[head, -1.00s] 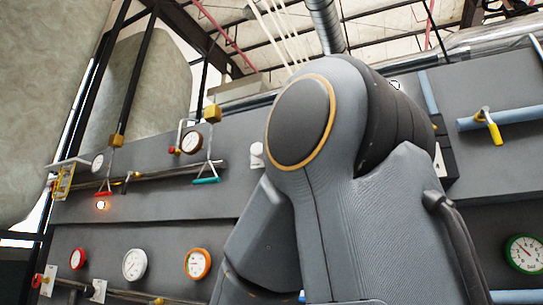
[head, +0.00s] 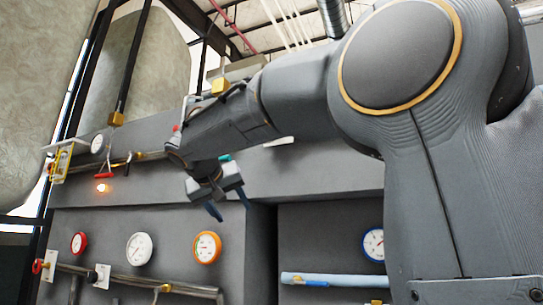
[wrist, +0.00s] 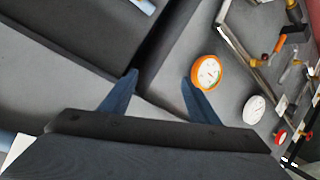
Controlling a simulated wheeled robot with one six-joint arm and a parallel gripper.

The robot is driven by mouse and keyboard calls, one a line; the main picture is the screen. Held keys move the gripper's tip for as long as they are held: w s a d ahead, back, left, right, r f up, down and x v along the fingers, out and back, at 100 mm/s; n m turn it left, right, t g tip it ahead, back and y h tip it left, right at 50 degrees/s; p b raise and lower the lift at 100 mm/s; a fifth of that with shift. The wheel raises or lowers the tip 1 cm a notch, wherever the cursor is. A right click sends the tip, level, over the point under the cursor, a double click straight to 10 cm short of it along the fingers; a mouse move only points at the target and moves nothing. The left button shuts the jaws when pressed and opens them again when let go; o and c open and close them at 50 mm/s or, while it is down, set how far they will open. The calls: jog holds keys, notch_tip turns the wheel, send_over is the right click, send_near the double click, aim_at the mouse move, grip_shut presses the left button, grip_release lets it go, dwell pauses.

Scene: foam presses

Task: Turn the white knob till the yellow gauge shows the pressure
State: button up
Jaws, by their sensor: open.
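My gripper (head: 229,205) is open and empty in the head view, its blue fingers pointing down in front of the grey panel. In the wrist view its fingers (wrist: 159,77) are spread apart with nothing between them. No gauge with a clearly yellow rim shows; the closest in colour is an orange-rimmed gauge (head: 207,247) below and left of the fingers. It also shows in the wrist view (wrist: 208,73), right of the right finger. Its reading is too small to tell. I cannot pick out the white knob; a pale piece (head: 278,141) shows partly under my arm.
A white gauge (head: 139,249) and a red gauge (head: 78,242) sit left of the orange one. A pipe (head: 130,283) with fittings runs below them. A blue-rimmed gauge (head: 373,244) and a light blue pipe (head: 335,280) are at right. A red-handled valve (head: 104,172) hangs upper left.

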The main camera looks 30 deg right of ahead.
jog(key=s+d+r+m+h, duration=0.1)
jog(key=s+r+m+h, duration=0.15)
jog(key=r, duration=0.55)
jog(key=s+d+r+m+h, duration=0.15)
jog(key=s+r, duration=0.25)
jog(key=r, duration=0.4)
jog(key=s+d+r+m+h, duration=0.1)
jog(key=s+r+m, duration=0.15)
jog(key=r, duration=0.65)
jog(key=shift+t, duration=0.4)
jog(key=p+x, duration=0.2)
jog(key=x, duration=0.1)
jog(key=p+x, duration=0.1)
jog(key=x, duration=0.3)
jog(key=shift+d+r+p, duration=0.1)
jog(key=shift+d+p, duration=0.3)
jog(key=shift+d, duration=0.05)
jog(key=c, duration=1)
jog(key=shift+c, duration=0.2)
